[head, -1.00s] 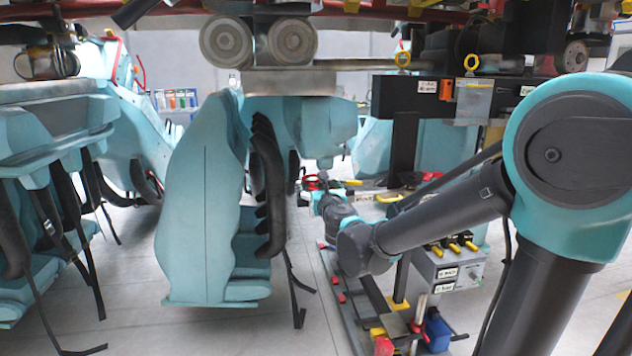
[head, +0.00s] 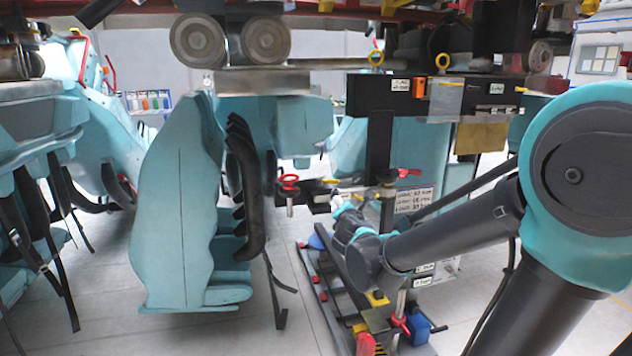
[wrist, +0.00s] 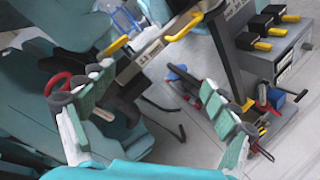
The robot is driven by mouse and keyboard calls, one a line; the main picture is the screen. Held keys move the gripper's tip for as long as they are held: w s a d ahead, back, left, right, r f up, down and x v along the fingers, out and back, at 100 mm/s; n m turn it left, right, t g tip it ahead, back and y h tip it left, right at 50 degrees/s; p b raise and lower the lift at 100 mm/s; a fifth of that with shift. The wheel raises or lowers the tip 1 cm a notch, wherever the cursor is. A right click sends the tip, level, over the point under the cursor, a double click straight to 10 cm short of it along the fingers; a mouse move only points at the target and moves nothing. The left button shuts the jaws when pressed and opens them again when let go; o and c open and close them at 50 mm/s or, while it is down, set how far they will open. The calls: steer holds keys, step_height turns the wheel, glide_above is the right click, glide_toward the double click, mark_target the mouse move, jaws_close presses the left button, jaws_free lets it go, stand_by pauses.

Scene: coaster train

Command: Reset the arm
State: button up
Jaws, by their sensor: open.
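My arm reaches from the right side of the head view toward the middle, low beside the hanging teal seat unit (head: 180,215). Its far end lies near a black stand with red-handled valves, and my gripper's fingers are too small and hidden there to make out. In the wrist view my gripper (wrist: 155,82) has its two padded fingers wide apart. Nothing is held between them. Beyond the fingers are a grey bar, yellow handles and the floor.
A red valve handle (head: 288,180) shows left of my arm's end, with a black post (head: 380,150) behind. A floor rack (head: 335,285) with a blue box (head: 415,328) stands below. A grey box with yellow levers (wrist: 280,55) is at right in the wrist view.

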steer(key=s+d+f+m+g+h, duration=0.2)
steer(key=s+d+f+m+g, duration=0.2)
steer(key=s+d+f+m, duration=0.4)
steer(key=s+d+f+m+g+y, duration=0.2)
steer(key=s+f+m+g, duration=0.5)
steer(key=s+f+m, duration=0.7)
steer(key=s+m+y, duration=0.1)
steer(key=s+m, duration=0.2)
steer(key=shift+s+f+m, duration=0.25)
steer(key=shift+f+m, duration=0.1)
steer(key=shift+m, duration=0.05)
